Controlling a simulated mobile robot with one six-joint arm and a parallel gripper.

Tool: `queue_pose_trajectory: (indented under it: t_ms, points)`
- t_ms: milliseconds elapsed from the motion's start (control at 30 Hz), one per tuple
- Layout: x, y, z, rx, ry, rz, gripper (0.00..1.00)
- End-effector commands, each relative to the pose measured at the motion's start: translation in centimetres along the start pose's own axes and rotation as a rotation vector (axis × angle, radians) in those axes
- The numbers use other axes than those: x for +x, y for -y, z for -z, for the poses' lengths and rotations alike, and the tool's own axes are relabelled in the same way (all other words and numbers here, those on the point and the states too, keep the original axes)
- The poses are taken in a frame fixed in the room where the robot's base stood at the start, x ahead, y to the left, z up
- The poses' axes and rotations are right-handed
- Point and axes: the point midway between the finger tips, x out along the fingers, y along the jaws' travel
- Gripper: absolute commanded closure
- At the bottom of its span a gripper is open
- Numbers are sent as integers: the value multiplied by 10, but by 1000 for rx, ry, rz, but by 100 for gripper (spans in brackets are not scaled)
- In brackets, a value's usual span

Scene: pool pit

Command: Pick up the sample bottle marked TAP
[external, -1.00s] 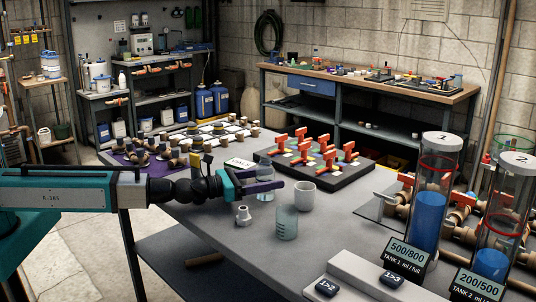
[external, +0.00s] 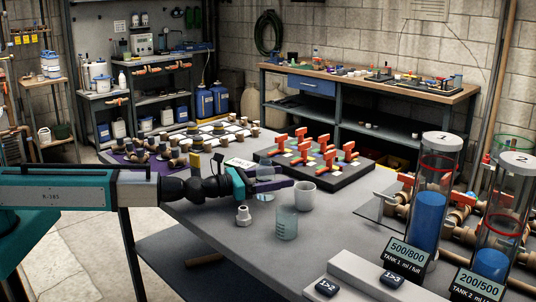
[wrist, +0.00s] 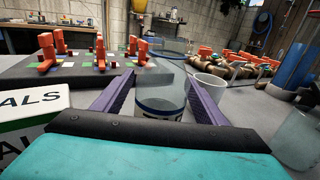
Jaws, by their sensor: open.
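A clear glass bottle (external: 265,178) with a blue-edged label stands on the grey table, just left of the white mug. In the wrist view the bottle (wrist: 160,107) stands between my two purple fingers, with a gap showing on each side. Its label is mostly hidden by my gripper body, so I cannot read its marking. My gripper (external: 284,183) is open and low over the table, with its fingers on both sides of the bottle.
A white mug (external: 304,195) stands close by my fingertips. A glass beaker (external: 287,224) and a small pale fitting (external: 243,216) stand in front. A dark board with red valves (external: 320,160) lies behind. A sign ending "ALS" (wrist: 35,112) is at left.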

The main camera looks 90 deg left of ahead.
Motion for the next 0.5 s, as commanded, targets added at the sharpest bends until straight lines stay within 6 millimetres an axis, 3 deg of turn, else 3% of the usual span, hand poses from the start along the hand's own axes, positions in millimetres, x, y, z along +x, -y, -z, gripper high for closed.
queue_pose_trajectory:
  t_ms: [67, 300, 500]
  points:
    - [0, 0, 0, 0, 0, 0, 41]
    - [0, 0, 0, 0, 0, 0, 82]
    - [0, 0, 0, 0, 1, 0, 82]
